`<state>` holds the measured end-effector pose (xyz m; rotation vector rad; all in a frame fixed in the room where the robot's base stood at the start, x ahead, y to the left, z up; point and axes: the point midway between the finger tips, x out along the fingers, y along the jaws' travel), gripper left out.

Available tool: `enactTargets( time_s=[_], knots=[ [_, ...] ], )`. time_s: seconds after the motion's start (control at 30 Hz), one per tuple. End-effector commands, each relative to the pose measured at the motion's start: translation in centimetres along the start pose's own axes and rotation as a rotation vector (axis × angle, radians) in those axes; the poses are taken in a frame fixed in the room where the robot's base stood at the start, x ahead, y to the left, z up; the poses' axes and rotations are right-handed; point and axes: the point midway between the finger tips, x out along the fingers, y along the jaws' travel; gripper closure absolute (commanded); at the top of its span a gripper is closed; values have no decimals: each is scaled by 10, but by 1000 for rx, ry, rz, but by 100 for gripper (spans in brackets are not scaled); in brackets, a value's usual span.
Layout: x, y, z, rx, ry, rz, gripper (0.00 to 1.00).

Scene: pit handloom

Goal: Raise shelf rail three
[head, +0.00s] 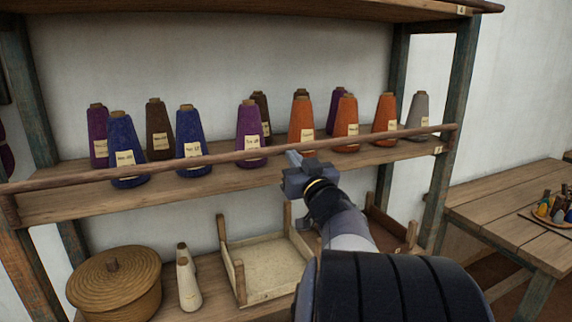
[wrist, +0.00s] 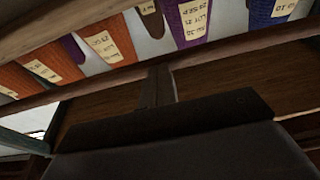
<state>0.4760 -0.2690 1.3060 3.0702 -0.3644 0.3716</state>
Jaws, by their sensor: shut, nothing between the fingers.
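The shelf rail (head: 220,160) is a long round brown bar along the front of the middle shelf (head: 200,190), spanning both side posts. A small label at that shelf's right end is too small to read surely. In the head view the rail crosses in front of the cones' lower parts. My gripper (head: 293,158) is shut and empty, its tips just below the rail near its middle. Whether they touch it I cannot tell. In the wrist view the shut fingers (wrist: 160,85) reach toward a long wooden bar, with labelled cones beyond.
Several yarn cones (head: 190,138) stand on the middle shelf behind the rail. Below are a lidded basket (head: 115,285), pale bare cones (head: 187,285) and an open wooden tray (head: 235,268). A table (head: 500,225) stands at right. An upper shelf (head: 250,8) runs overhead.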

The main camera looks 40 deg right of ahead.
Motion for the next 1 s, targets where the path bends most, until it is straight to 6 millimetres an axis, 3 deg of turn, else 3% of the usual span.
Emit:
enactTargets(
  time_s=[1.0],
  knots=[
    [17, 0, -4, 0, -99, -1, 100]
  ],
)
